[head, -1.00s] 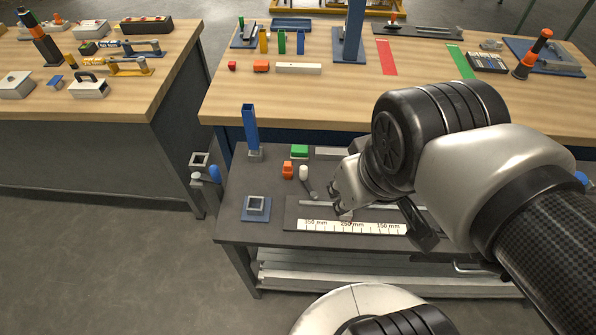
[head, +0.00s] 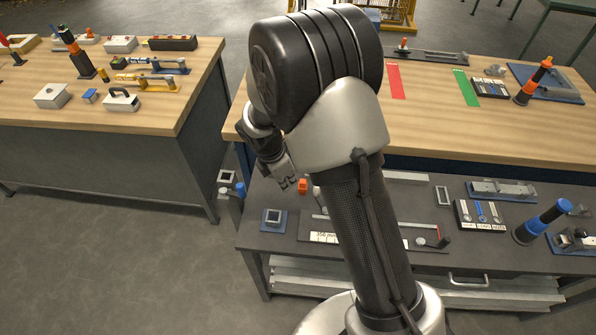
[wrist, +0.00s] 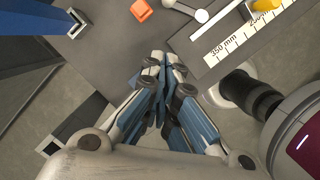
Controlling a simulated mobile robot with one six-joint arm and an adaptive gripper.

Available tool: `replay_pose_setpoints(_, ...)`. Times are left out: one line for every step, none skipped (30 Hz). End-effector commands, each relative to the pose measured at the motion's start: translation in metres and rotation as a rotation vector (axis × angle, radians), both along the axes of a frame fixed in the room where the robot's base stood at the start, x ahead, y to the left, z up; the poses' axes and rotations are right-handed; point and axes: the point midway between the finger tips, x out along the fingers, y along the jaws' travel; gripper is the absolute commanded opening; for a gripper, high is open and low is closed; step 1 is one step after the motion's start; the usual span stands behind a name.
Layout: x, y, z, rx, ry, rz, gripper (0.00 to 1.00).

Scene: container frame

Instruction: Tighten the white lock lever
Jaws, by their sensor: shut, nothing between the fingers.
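The lever with the white ball knob (head: 316,190) stands on the lower grey bench, just left of my arm in the head view. In the wrist view its white ball (wrist: 168,3) is at the top edge, with a grey arm running to a round white pivot (wrist: 202,15). My gripper (head: 291,185) hangs above the bench's left part, left of the lever and apart from it. In the wrist view my gripper's fingers (wrist: 162,62) are together and empty, below the lever in the picture. My forearm hides part of the bench.
An orange block (head: 302,185) sits beside the lever. A ruler plate (wrist: 235,33) lies right of it, with a yellow part at the wrist view's top edge. A blue post (wrist: 30,15) rises at left. A socket on a blue plate (head: 264,222) is near the front left.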

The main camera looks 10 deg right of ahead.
Motion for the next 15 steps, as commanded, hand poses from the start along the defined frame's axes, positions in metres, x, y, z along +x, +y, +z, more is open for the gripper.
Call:
replay_pose_setpoints(0.001, 0.002, -0.005, -0.004, 0.008, 0.020, 0.00)
replay_pose_setpoints(0.001, 0.002, -0.007, -0.005, 0.011, 0.030, 0.00)
replay_pose_setpoints(0.001, 0.002, -0.011, -0.007, 0.015, 0.037, 0.00)
replay_pose_setpoints(0.001, 0.001, -0.013, -0.007, 0.016, 0.040, 0.00)
replay_pose_setpoints(0.002, 0.001, -0.016, -0.007, 0.016, 0.041, 0.00)
replay_pose_setpoints(0.002, 0.000, -0.020, -0.008, 0.016, 0.040, 0.00)
replay_pose_setpoints(0.002, -0.001, -0.025, -0.007, 0.016, 0.039, 0.00)
replay_pose_setpoints(0.002, -0.003, -0.029, -0.008, 0.017, 0.039, 0.00)
replay_pose_setpoints(0.002, -0.004, -0.037, -0.008, 0.018, 0.037, 0.00)
replay_pose_setpoints(0.003, -0.006, -0.042, -0.008, 0.018, 0.036, 0.00)
replay_pose_setpoints(0.003, -0.007, -0.049, -0.008, 0.019, 0.036, 0.00)
replay_pose_setpoints(0.004, -0.009, -0.058, -0.008, 0.018, 0.037, 0.00)
replay_pose_setpoints(0.004, -0.011, -0.064, -0.008, 0.019, 0.036, 0.00)
replay_pose_setpoints(0.005, -0.012, -0.071, -0.008, 0.019, 0.035, 0.00)
replay_pose_setpoints(0.006, -0.014, -0.079, -0.007, 0.017, 0.036, 0.00)
